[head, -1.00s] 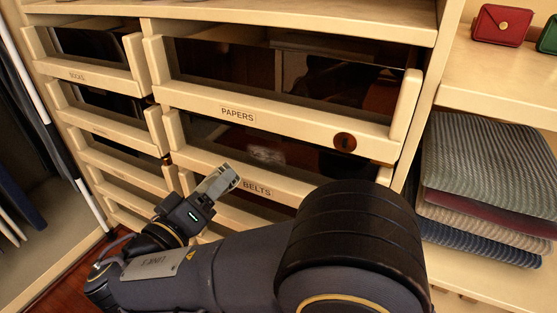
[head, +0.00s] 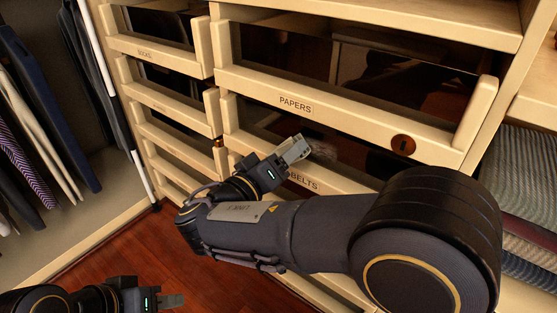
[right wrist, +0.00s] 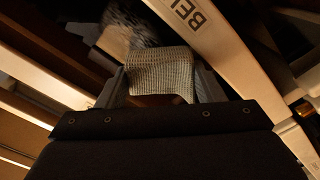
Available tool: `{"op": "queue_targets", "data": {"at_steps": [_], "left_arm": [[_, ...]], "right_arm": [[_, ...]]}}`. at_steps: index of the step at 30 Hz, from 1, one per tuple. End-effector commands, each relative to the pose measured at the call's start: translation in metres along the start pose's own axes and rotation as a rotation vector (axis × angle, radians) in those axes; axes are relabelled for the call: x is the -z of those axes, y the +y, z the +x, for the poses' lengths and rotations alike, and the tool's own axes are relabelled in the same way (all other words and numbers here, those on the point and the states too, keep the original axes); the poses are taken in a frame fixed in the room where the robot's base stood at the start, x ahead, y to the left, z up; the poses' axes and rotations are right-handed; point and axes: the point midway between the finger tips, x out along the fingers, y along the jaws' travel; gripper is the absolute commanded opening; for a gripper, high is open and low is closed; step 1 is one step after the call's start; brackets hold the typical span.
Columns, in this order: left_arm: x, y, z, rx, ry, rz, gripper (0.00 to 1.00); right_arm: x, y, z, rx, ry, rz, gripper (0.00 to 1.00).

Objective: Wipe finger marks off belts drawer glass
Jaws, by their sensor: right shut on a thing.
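The belts drawer (head: 305,183) has a pale wooden front rail with a BELTS label and dark glass behind it, below the papers drawer. Pale smudged marks (head: 326,150) show on its glass. My right gripper (head: 296,149) is at this drawer, just left of the marks. Whether the cloth touches the glass I cannot tell. My left gripper (head: 172,301) is low at the bottom left, over the floor, away from the drawers; its jaw gap is unclear.
The papers drawer (head: 340,118) with a round lock is right above the belts drawer. A narrower drawer column with the socks drawer (head: 150,55) stands to the left. Hanging clothes (head: 45,110) are at far left, folded textiles (head: 525,190) at right. Wooden floor (head: 130,240) is clear.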

Motion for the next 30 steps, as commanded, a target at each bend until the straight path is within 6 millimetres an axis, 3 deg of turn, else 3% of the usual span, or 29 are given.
{"op": "queue_targets", "data": {"at_steps": [30], "left_arm": [[0.0000, 0.0000, 0.0000, 0.000, 0.000, 0.000, 0.36]], "right_arm": [[0.0001, 0.0004, 0.0086, -0.001, 0.000, 0.001, 0.40]]}}
